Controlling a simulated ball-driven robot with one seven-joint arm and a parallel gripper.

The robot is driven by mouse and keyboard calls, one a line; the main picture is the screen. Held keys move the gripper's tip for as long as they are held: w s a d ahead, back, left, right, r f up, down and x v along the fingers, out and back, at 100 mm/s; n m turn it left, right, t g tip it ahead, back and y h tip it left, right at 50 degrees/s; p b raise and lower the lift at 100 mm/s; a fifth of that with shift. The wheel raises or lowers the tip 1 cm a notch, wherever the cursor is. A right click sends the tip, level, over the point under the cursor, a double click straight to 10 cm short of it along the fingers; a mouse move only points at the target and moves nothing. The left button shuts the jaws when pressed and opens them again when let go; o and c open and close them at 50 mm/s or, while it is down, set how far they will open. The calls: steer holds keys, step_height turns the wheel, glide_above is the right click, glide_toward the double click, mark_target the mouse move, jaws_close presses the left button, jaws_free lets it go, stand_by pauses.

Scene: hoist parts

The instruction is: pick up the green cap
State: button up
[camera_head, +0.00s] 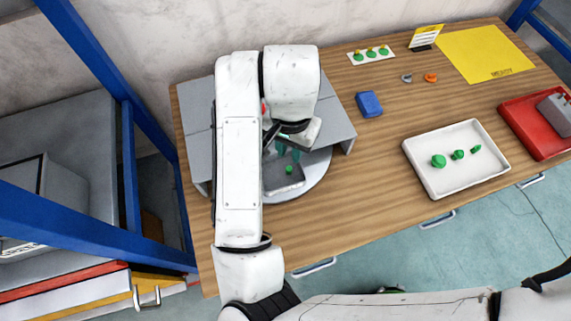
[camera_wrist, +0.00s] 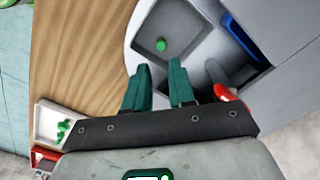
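A small green cap (camera_head: 289,169) lies in a square grey tray (camera_head: 297,184) on a round light-grey disc (camera_head: 316,182). In the wrist view the green cap (camera_wrist: 161,44) sits near the tray's middle, beyond my fingertips. My gripper (camera_wrist: 160,72) has teal fingers spread apart with nothing between them. In the head view my gripper (camera_head: 283,148) is partly hidden by my arm, just behind the tray. Several other green pieces (camera_head: 458,155) lie in a white tray (camera_head: 432,181) to the right.
A grey raised stand (camera_head: 335,122) surrounds the back of the disc. A red and grey item (camera_wrist: 228,93) is close to my right finger in the wrist view. A blue block (camera_head: 369,104), a red tray (camera_head: 520,128) and a yellow mat (camera_head: 485,55) are on the wooden table.

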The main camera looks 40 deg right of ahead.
mark_target(289, 168)
steer(key=shift+w+f+b, duration=0.1)
steer(key=shift+f+b, duration=1)
steer(key=shift+f, duration=3.05)
jaws_close()
